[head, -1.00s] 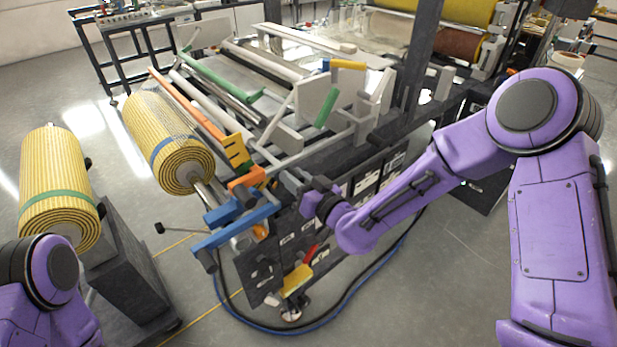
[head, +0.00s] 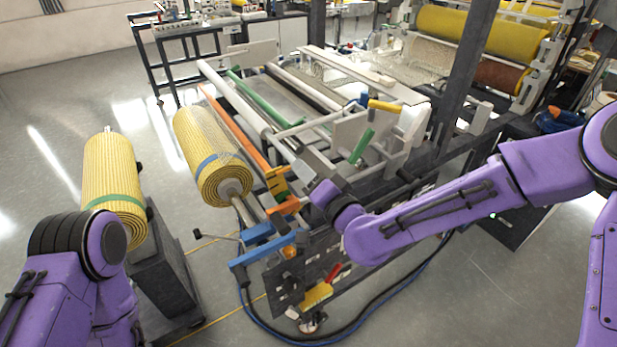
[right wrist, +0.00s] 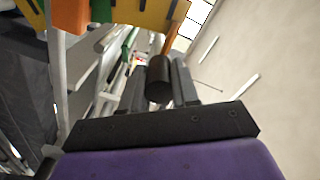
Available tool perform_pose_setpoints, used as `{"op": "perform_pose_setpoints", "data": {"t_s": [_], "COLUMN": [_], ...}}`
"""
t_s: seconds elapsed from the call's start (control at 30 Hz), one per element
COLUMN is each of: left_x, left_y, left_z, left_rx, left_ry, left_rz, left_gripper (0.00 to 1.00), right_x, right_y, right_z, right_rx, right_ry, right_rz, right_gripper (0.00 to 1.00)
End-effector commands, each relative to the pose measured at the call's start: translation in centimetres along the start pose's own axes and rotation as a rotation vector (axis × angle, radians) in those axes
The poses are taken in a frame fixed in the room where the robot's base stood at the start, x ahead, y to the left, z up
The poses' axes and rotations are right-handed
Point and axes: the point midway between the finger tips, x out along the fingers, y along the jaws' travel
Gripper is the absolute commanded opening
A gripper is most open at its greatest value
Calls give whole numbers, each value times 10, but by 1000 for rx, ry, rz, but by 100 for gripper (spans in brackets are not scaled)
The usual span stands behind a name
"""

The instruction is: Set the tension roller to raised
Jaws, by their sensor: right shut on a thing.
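The laminating machine has an orange bar (head: 235,128) along its near left side, with a yellow toothed bracket (head: 276,182) at the bar's near end. Pale rollers (head: 235,103) lie behind it. I cannot tell for sure which is the tension roller. My right gripper (head: 308,168) is at the machine's near corner, just right of and above the yellow bracket. In the right wrist view its jaws (right wrist: 159,85) are shut on a black cylindrical handle (right wrist: 159,72). The far end of the handle is hidden. My left arm shows at lower left; its gripper is out of view.
A yellow mesh roll (head: 205,150) sits left of the orange bar, and another (head: 112,180) stands on a dark stand (head: 165,265). Blue arms (head: 262,250) jut out below the bracket. A dark post (head: 465,85) rises at right. Hoses cross the floor in front.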

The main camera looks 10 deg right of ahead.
Motion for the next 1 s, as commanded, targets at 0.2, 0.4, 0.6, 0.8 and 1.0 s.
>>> {"op": "perform_pose_setpoints", "data": {"t_s": [0.2,0.4,0.6,0.8,1.0], "left_x": [-4,-3,-3,-3,-2], "left_y": [0,0,0,0,0], "left_z": [-2,-1,-1,-1,-1], "left_rx": [0,0,0,0,0], "left_ry": [0,0,0,0,0], "left_rz": [0,0,0,0,0], "left_gripper": [43,43,43,43,43], "right_x": [1,1,1,0,-8], "right_y": [-9,-8,-7,-5,-4], "right_z": [-6,-6,-5,-4,-3], "right_rx": [26,28,27,27,27], "right_ry": [8,6,4,2,-1], "right_rz": [-9,-7,-5,-2,0], "right_gripper": [0,0,49,55,55]}}
